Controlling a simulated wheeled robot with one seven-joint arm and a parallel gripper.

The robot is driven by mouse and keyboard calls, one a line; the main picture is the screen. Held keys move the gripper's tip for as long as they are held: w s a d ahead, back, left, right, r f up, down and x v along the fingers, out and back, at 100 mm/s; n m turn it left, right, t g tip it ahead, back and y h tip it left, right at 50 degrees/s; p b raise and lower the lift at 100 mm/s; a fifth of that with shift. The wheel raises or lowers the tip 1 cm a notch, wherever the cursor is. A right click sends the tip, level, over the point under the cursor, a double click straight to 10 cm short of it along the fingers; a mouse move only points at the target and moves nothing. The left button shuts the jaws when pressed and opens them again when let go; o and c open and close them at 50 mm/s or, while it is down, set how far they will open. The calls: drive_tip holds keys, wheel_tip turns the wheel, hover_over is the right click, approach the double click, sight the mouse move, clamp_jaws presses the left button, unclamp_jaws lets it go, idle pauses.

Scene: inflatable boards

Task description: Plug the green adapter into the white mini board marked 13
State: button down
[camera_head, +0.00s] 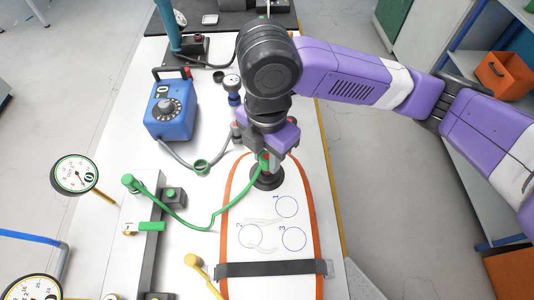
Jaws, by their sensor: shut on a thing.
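My gripper (265,155) is shut on the green adapter (264,162) at the end of a green hose (205,222). The arm and the gripper hide most of the adapter. Directly below it is the round dark valve (267,180) near the top of the white board with an orange edge (262,268). The adapter looks very close to the valve; I cannot tell whether it is seated in it. The board lies flat on the white table and has blue circles with small marks. I cannot make out a 13 on it.
A black strap (270,268) crosses the board's lower part. At left is a rail (148,240) with green fittings; the hose runs from there. A blue pump box (171,107) with a grey hose, a yellow-ended tool (197,264) and round gauges (75,174) stand around.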

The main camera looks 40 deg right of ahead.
sight(267, 156)
drive_tip(key=shift+f+b, duration=0.85)
drive_tip(key=shift+f, duration=0.25)
drive_tip(key=c, duration=1)
unclamp_jaws()
drive_tip(key=shift+r, duration=0.1)
drive_tip(key=shift+r+p, duration=0.3)
drive_tip(key=shift+r, duration=3.6)
